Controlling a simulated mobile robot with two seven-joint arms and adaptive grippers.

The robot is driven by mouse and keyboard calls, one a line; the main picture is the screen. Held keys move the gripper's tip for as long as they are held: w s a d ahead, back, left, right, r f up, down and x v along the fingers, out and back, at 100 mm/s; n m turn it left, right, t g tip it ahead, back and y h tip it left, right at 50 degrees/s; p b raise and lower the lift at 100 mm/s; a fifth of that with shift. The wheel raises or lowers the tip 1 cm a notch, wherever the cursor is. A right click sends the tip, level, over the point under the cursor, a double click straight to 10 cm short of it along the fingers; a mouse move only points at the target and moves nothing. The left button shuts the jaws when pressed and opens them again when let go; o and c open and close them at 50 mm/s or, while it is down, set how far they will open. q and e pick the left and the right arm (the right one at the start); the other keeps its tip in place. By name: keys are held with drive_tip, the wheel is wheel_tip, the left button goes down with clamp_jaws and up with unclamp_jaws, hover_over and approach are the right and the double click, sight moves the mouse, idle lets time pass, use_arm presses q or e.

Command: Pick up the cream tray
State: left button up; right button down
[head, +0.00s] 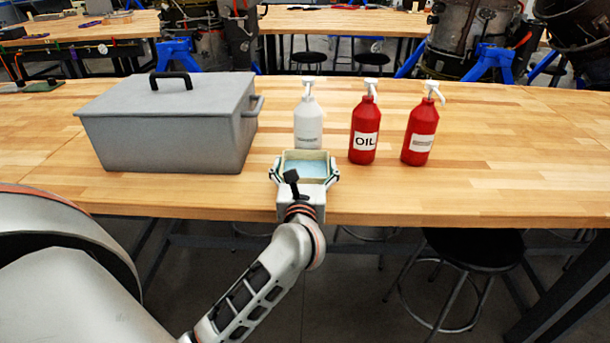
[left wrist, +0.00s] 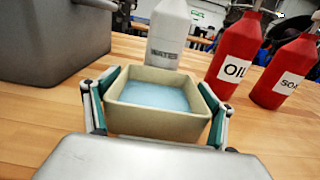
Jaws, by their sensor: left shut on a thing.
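The cream tray (head: 304,154) is a small open box with pale blue liquid or a blue bottom inside. It is near the front of the wooden table, in front of the white bottle. My left gripper (head: 304,172) is shut on it, one finger on each side. In the left wrist view the tray (left wrist: 155,128) sits between the green-padded fingers of the gripper (left wrist: 160,120). The tray looks level; I cannot tell whether it touches the table. My right gripper is not in view.
A grey lidded metal box (head: 170,125) stands to the left. Behind the tray is a white bottle (head: 308,122) labelled WATER. A red OIL bottle (head: 364,128) and another red bottle (head: 421,132) stand to the right. The table (head: 520,170) is clear at the far right.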

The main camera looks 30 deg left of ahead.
use_arm(q)
drive_tip(key=shift+r, duration=0.1)
drive_tip(key=shift+r, duration=0.55)
wheel_tip(320, 180, up, 17)
drive_tip(key=p, duration=0.4)
drive_tip(key=shift+r, duration=0.1)
drive_tip(key=shift+c, duration=0.2)
drive_tip(key=shift+r+p, duration=0.3)
drive_tip(key=shift+r, duration=0.45)
drive_tip(key=o, duration=1)
drive_tip(key=c, duration=1)
